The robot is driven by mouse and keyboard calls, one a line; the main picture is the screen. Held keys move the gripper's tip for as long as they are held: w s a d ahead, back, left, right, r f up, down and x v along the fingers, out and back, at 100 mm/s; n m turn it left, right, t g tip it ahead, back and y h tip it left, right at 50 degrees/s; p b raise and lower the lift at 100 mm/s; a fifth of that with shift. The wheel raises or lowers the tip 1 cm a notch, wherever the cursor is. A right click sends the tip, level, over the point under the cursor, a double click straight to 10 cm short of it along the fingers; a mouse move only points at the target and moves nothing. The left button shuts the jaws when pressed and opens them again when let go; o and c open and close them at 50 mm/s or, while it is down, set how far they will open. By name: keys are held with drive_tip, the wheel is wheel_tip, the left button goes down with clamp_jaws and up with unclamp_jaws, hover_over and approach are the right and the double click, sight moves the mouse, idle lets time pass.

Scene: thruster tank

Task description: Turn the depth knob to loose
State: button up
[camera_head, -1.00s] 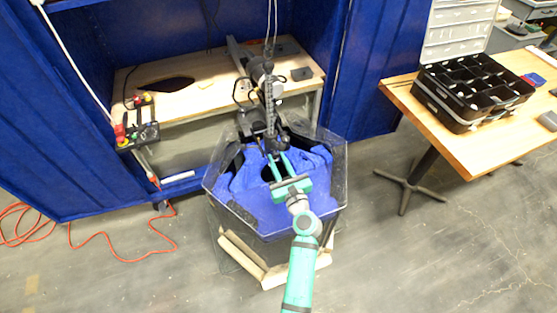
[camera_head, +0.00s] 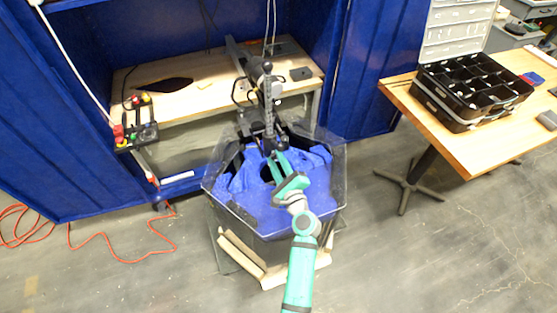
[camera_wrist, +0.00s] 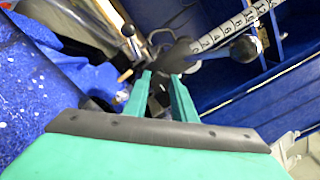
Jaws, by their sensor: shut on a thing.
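My gripper (camera_head: 277,156) is over the blue-topped tank (camera_head: 265,212), at the foot of the upright thruster shaft (camera_head: 268,108). In the wrist view, the two green fingers of my gripper (camera_wrist: 162,80) close on a small dark part, which I take to be the depth knob (camera_wrist: 158,96). The fingers hide much of it, so its turned position cannot be read. A dark bracket (camera_wrist: 180,56) lies just beyond the fingertips. A scale marked with numbers (camera_wrist: 225,32) and a black ball (camera_wrist: 243,47) are to the upper right of it.
A clear wall (camera_head: 335,165) rings the tank. A wooden bench (camera_head: 190,95) stands behind it, with a control box with coloured buttons (camera_head: 136,125) at its left. A table with a black organiser (camera_head: 470,92) is at the right. An orange cable (camera_head: 120,255) lies on the left floor.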

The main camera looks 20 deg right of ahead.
drive_tip(key=shift+s+a+n, duration=0.1)
drive_tip(key=shift+a+n, duration=0.05)
drive_tip(key=shift+n, duration=0.35)
drive_tip(key=o, duration=1)
drive_tip(key=shift+o, duration=0.2)
drive_tip(key=shift+s, duration=0.1)
drive_tip(key=s, duration=1)
drive_tip(key=shift+s+d, duration=0.3)
drive_tip(key=shift+s, duration=0.05)
